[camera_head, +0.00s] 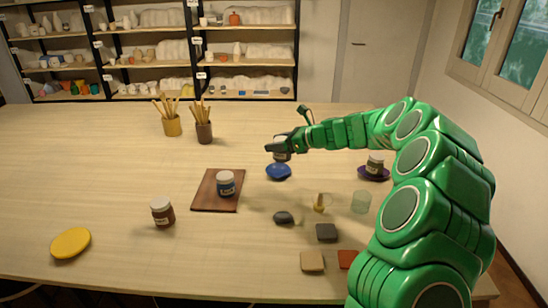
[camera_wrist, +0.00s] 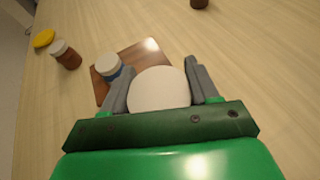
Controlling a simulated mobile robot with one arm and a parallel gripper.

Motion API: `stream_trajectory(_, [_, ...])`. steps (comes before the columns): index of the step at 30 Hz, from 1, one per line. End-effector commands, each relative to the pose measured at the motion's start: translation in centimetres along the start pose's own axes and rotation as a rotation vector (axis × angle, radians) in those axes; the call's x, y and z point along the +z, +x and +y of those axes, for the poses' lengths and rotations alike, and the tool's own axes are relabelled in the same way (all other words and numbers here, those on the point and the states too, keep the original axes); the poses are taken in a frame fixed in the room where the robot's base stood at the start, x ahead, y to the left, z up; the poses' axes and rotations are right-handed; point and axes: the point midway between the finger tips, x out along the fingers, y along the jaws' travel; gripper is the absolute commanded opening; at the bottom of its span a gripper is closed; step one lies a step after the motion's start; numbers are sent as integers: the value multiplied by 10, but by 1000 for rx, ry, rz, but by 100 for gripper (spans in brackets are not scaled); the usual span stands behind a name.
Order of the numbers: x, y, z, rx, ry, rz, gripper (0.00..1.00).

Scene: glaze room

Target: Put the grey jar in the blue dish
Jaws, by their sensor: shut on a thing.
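My gripper (camera_head: 275,148) is shut on this jar, one finger on each side of the lid. The blue dish (camera_head: 278,172) is on the table, just below the jar in the head view. Whether the jar is directly over the dish or behind it is not clear. The dish does not show in the wrist view.
A blue jar (camera_head: 226,183) stands on a brown board (camera_head: 205,200). A brown jar (camera_head: 162,212) and yellow plate (camera_head: 70,243) are left. Another jar (camera_head: 375,163) sits on a purple dish (camera_head: 373,174). Tool pots (camera_head: 204,132) stand behind; a glass (camera_head: 361,202) is right.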

Motion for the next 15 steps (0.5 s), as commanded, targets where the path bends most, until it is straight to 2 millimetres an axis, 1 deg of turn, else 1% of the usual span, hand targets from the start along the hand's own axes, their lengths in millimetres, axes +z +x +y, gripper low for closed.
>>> stream_trajectory(3, [-1,8,-12,-5,-3,-1,20])
stream_trajectory(5, [-3,12,-17,-4,-3,0,20])
stream_trajectory(15, [-26,38,-38,-1,-1,-1,20])
